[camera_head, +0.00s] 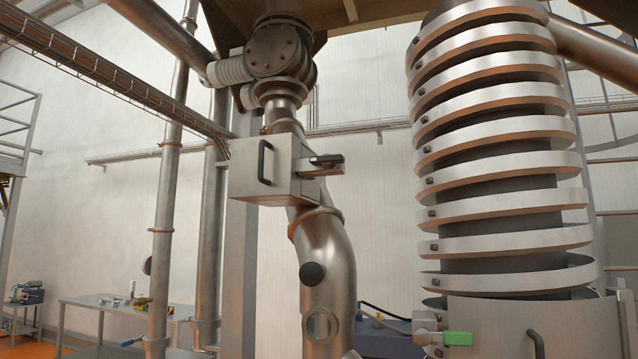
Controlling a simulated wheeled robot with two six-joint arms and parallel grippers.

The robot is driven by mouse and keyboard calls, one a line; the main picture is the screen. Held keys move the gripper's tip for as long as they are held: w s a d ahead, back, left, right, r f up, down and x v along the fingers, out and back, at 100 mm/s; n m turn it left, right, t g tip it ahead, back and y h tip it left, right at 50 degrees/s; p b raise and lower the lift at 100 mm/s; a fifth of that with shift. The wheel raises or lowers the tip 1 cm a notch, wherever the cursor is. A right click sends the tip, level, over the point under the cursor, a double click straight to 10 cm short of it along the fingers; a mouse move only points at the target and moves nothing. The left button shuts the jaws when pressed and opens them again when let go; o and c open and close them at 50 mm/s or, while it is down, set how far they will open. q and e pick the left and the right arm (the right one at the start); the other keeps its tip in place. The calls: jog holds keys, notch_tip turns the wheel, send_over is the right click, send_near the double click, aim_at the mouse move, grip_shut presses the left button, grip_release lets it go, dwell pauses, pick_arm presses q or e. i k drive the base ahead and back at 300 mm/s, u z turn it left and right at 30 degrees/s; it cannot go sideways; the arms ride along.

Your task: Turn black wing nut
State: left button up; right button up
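A steel pipe (330,250) runs down the middle of the view, with a round black knob (312,273) on its front. A metal box (270,172) sits across the pipe higher up, with a black bar handle (265,162) on its front face. A small flat black piece (327,159) sits at the box's right side, on a metal bracket. I cannot tell for certain which black part is the wing nut. Neither my left nor my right gripper shows in this view.
A tall column of metal rings (500,165) stands at the right. A green part (458,338) shows at its base. A metal worktable (105,305) with small items stands at the left, behind a vertical pipe (165,220). A cable tray (110,75) crosses the upper left.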

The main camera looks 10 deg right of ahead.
aim_at(328, 161)
jog(key=u, duration=2.1)
jog(key=k, duration=1.15)
jog(key=z, duration=1.25)
jog(key=i, duration=0.5)
